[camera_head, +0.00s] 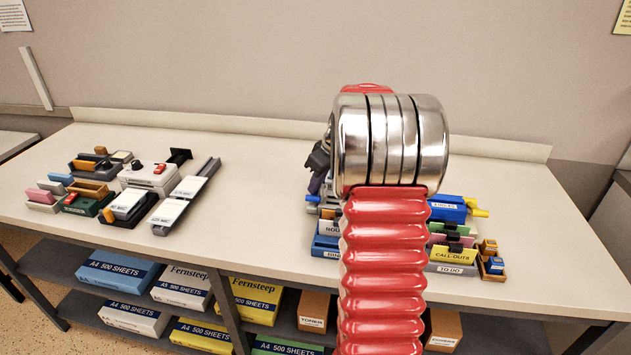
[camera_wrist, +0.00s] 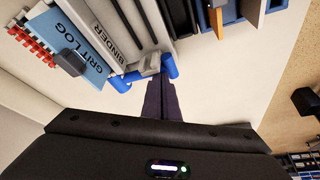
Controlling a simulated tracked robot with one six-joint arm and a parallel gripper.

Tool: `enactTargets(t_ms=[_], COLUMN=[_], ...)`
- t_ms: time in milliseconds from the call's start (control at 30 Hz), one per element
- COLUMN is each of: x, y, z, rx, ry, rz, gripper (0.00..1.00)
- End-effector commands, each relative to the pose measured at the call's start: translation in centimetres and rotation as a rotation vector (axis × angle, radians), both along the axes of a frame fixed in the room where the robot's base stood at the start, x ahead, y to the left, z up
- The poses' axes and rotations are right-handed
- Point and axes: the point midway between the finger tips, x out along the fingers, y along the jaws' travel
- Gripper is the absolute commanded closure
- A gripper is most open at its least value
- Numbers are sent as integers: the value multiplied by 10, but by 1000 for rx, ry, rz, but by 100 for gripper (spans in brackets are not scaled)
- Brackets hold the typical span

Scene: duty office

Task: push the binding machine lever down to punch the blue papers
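The binding machine (camera_wrist: 121,42), a grey body labelled BINDER, is at the top of the wrist view. Its blue lever (camera_wrist: 125,80) runs across the machine's near end. The blue papers (camera_wrist: 85,62), marked GRIT LOG, lie at its left beside a red comb strip. My gripper (camera_wrist: 160,82) has its two dark fingers side by side with no clear gap. Their tips are at the lever's bar by a grey block; I cannot tell whether they touch it. In the head view, my red arm hides most of the machine.
Staplers, boxes and a white machine (camera_head: 150,174) crowd the table's left. The table (camera_head: 262,190) is clear between these groups. Paper packs (camera_head: 117,272) lie on the shelf below.

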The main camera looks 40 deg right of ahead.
Motion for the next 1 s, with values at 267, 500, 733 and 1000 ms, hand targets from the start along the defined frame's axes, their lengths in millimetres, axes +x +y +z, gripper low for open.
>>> enactTargets(t_ms=[267, 500, 733, 1000], x=[0, 0, 0, 0], y=[0, 0, 0, 0], z=[-7, -3, 11, 29], rx=[0, 1, 0, 0], ry=[1, 1, 1, 1], rz=[0, 0, 1, 0], gripper=[100, 100, 100, 100])
